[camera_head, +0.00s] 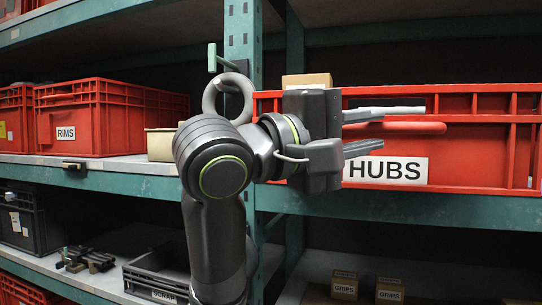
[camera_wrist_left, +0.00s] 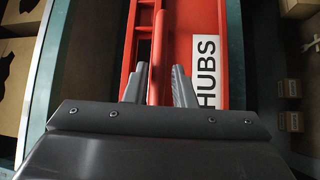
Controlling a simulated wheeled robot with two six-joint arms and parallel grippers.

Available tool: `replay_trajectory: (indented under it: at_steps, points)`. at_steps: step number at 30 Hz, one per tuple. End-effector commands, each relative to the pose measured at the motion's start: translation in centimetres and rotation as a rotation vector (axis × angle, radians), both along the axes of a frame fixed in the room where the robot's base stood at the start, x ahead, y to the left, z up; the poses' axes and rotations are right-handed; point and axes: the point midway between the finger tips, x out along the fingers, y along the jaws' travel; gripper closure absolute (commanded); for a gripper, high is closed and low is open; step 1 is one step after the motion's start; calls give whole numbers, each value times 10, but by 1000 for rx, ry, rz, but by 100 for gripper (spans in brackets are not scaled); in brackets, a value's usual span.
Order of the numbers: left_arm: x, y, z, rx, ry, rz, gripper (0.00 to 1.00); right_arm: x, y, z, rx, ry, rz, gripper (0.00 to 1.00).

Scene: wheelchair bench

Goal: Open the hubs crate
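The red hubs crate (camera_head: 470,150) stands on the middle shelf at the right, with a white HUBS label (camera_head: 388,170) on its front. A red bar handle (camera_head: 405,128) sticks out above the label. My left gripper (camera_head: 398,126) is at the handle, one finger above it and one below. In the left wrist view the handle (camera_wrist_left: 157,50) runs between the two open fingers (camera_wrist_left: 159,75), with a gap on the right finger's side; contact on the left side is unclear. The gripper's body hides the crate's left front. My right gripper is not in view.
A green shelf post (camera_head: 242,40) stands just left of the crate. A red RIMS crate (camera_head: 95,115) and a beige bin (camera_head: 160,144) sit left on the same shelf. Below are a dark SCRAP crate (camera_head: 155,275) and small GRIPS boxes (camera_head: 389,290).

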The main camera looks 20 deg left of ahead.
Motion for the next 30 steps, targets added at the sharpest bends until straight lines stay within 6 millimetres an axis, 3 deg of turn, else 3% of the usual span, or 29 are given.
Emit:
replay_trajectory:
  at_steps: [12, 30]
  points:
    - [-45, 47, -11, 0, -6, 5, 77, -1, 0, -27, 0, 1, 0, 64]
    - [-91, 94, -19, 1, -1, 1, 77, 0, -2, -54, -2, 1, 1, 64]
